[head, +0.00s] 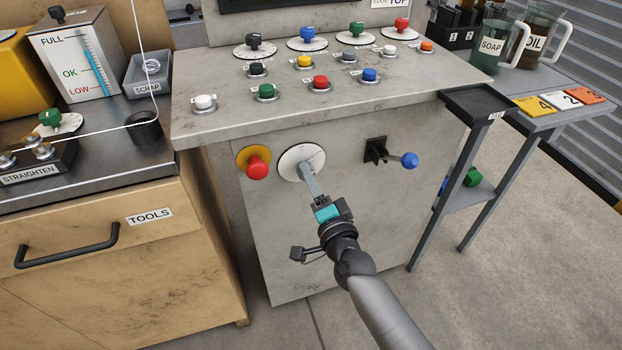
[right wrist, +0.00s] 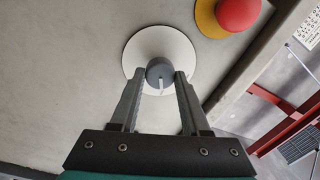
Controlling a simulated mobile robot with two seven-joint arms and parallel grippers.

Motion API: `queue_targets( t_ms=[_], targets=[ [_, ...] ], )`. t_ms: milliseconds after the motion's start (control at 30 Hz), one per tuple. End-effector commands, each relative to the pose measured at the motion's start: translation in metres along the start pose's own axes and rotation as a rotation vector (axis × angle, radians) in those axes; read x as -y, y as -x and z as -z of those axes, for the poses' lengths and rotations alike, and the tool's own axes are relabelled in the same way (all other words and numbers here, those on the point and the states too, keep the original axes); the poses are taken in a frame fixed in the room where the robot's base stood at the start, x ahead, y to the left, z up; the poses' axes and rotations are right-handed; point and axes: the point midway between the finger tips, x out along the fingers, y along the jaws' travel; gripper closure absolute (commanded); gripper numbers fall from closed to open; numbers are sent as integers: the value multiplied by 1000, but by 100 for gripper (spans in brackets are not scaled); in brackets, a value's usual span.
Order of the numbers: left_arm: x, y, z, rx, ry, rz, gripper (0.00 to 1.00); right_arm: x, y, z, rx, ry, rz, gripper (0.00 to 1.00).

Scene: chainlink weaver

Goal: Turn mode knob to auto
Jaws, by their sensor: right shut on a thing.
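The knob on the cabinet's front panel, which I take as the mode knob, has a round white dial plate (head: 289,155). No dial label is readable. My right gripper (head: 306,168) reaches up to it from below and covers its middle in the head view. In the right wrist view the dark grey knob (right wrist: 158,68) sits between the two fingertips of my right gripper (right wrist: 160,76), which are shut on it. A white pointer line on the knob points down the picture, toward the gripper's palm. My left gripper is not in view.
A red stop button (head: 257,167) on a yellow disc is just left of the dial. A black switch plate with a blue-ball lever (head: 408,160) is to the right. Several coloured buttons and knobs stand on the sloped panel above. A wooden drawer cabinet (head: 100,240) is at left.

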Motion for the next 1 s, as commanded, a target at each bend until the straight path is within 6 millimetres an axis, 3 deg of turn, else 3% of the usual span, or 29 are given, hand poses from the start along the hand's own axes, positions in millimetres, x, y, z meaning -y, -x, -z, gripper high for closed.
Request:
queue_targets(
  t_ms=[67, 100, 333, 733, 1000],
  targets=[
    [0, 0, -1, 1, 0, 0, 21, 1, -1, 0, -2, -5, 3, 100],
    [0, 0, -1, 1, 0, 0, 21, 1, -1, 0, -2, -5, 3, 50],
    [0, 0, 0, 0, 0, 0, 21, 1, 0, 0, -1, -2, 2, 24],
    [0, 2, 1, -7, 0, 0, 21, 0, 8, 0, 1, 0, -2, 24],
    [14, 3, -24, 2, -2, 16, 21, 1, 52, 0, 3, 0, -3, 24]
  ],
)
